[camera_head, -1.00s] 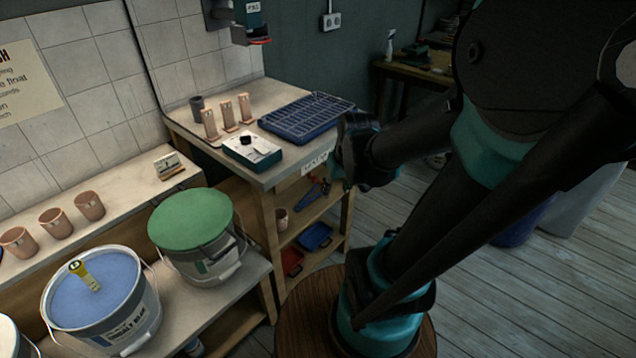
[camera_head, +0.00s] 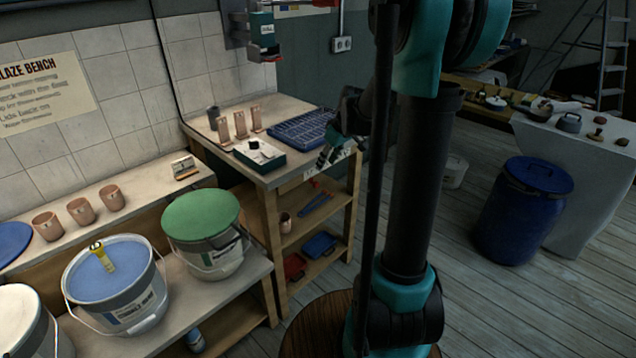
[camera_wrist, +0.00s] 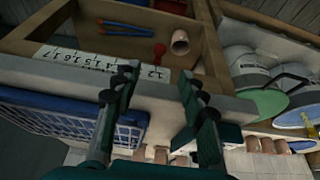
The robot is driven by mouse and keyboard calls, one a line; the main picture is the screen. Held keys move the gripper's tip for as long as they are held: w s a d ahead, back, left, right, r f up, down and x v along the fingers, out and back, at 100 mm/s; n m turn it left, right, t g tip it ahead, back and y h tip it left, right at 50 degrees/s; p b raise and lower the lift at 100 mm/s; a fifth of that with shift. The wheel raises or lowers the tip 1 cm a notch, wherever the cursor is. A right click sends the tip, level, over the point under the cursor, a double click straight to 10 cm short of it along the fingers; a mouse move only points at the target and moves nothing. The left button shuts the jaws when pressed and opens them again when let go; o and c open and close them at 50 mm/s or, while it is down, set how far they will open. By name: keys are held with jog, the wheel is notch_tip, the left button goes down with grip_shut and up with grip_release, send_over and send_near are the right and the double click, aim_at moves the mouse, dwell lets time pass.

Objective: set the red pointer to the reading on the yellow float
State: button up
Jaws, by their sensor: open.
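The yellow float (camera_head: 103,258) stands up from the blue glaze in the open bucket at lower left in the head view. It also shows at the right edge of the wrist view (camera_wrist: 292,74). Its reading is too small to make out. A white number strip (camera_wrist: 95,62) runs along the bench's front edge, upside down in the wrist view. A small red piece, apparently the red pointer (camera_wrist: 159,50), shows by the strip's 12 end. My gripper (camera_wrist: 157,80) is open and empty, its fingers in front of the bench edge and apart from the red piece.
The bench holds a blue rack (camera_head: 302,130), a dark green box (camera_head: 260,153) and several clay tiles. Shelves below hold a red tray (camera_head: 294,266) and a blue tray (camera_head: 320,243). A green-lidded bucket (camera_head: 201,216) stands left. The floor right is mostly open around a blue barrel (camera_head: 522,215).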

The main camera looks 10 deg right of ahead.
aim_at(317, 182)
jog(key=x, duration=1.1)
jog(key=shift+f, duration=0.25)
grip_shut()
